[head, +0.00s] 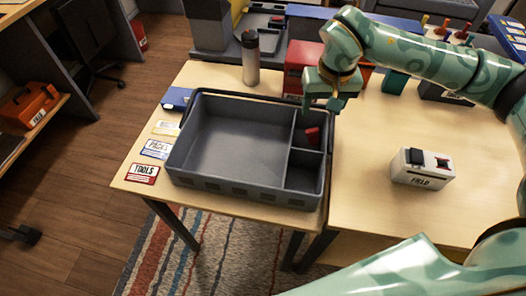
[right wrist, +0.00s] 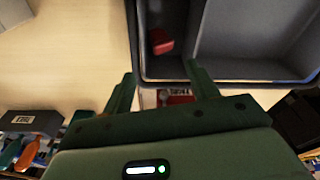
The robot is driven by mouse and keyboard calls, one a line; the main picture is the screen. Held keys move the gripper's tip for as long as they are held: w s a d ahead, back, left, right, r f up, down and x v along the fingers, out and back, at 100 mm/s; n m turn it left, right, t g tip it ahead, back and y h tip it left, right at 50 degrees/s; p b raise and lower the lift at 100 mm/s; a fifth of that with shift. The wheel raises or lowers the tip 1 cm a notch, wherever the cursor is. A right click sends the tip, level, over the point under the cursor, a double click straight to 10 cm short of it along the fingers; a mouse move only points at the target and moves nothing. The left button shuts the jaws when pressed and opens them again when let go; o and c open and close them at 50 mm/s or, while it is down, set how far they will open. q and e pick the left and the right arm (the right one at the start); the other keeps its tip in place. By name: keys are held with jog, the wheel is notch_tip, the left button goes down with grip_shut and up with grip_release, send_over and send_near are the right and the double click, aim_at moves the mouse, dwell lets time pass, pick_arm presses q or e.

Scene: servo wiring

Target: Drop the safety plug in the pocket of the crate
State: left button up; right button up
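The grey crate (head: 235,185) stands on the wooden table, with one large compartment on the left and two small pockets on its right side. A small red plug (head: 313,136) lies in the far right pocket; it also shows in the right wrist view (right wrist: 160,41), near a pocket wall. My right gripper (head: 322,106) is above the crate's far right corner, apart from the plug. In the right wrist view its two fingers (right wrist: 162,88) are spread with nothing held between them. My left gripper is not in view.
A metal bottle (head: 250,58) and a red box (head: 302,62) stand behind the crate. Label cards (head: 142,174) lie to its left. A white box marked FIELD (head: 422,168) stands on the right, with clear tabletop around it.

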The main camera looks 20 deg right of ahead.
notch_tip(320, 180, up, 16)
jog(key=s+p, duration=0.2)
jog(key=p, duration=0.3)
jog(key=shift+s+a, duration=0.2)
jog(key=shift+a, duration=0.15)
